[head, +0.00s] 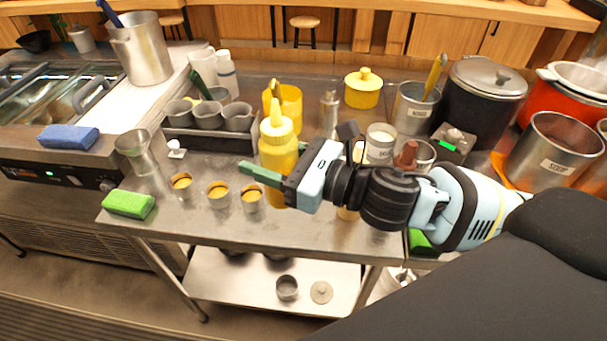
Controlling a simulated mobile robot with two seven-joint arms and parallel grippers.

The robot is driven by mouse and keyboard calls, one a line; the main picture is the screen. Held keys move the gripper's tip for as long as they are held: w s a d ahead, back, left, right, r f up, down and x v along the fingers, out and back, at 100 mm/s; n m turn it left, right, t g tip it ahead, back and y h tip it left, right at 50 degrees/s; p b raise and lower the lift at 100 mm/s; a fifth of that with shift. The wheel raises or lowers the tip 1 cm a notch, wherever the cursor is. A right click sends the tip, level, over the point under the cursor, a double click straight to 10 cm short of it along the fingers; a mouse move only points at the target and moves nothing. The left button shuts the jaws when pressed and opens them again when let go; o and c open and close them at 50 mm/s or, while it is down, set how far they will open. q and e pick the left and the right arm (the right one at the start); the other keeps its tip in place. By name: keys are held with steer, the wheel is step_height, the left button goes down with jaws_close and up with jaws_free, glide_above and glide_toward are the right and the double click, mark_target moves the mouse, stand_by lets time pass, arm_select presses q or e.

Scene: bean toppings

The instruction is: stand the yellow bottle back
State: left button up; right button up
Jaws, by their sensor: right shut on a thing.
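The yellow bottle (277,150) is upright with its pointed nozzle up, in the middle of the head view. My right gripper (266,174) comes in from the right and is shut on the bottle's body. Its green finger crosses in front of the bottle and hides part of the lower body. I cannot tell whether the bottle's base touches the steel table (225,228). My left gripper is not in view.
Several small cups with orange-brown contents, one of them here (218,193), stand left of the bottle. A green sponge (129,204) lies at the front left edge. Behind are a cup rack (205,140), a yellow container (290,102) and a yellow lidded pot (363,90).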

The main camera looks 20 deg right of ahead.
steer(key=shift+s+a+f+h, duration=0.3)
steer(key=shift+s+a+f, duration=0.2)
steer(key=shift+s, duration=0.15)
steer(key=shift+s+f+m+t, duration=0.25)
steer(key=shift+s+m+t, duration=0.05)
steer(key=shift+m+t, duration=0.1)
steer(key=d+f+m+t+h, duration=0.1)
steer(key=f, duration=0.1)
steer(key=s+d+f+m+h, duration=0.1)
steer(key=h, duration=0.1)
steer(key=shift+d+f+t, duration=0.2)
steer(key=shift+f+t, duration=0.15)
steer(key=shift+t, duration=0.05)
steer(key=s+d+f+m+t+h, duration=0.1)
steer(key=s+d+f+m+h, duration=0.4)
steer(key=d+h, duration=0.3)
steer(key=shift+s+f+t, duration=0.25)
steer(key=shift+f+t, duration=0.15)
steer(key=shift+f, duration=0.4)
steer(key=shift+s+m+h, duration=0.1)
steer(key=shift+m+h, duration=0.2)
steer(key=shift+h, duration=0.1)
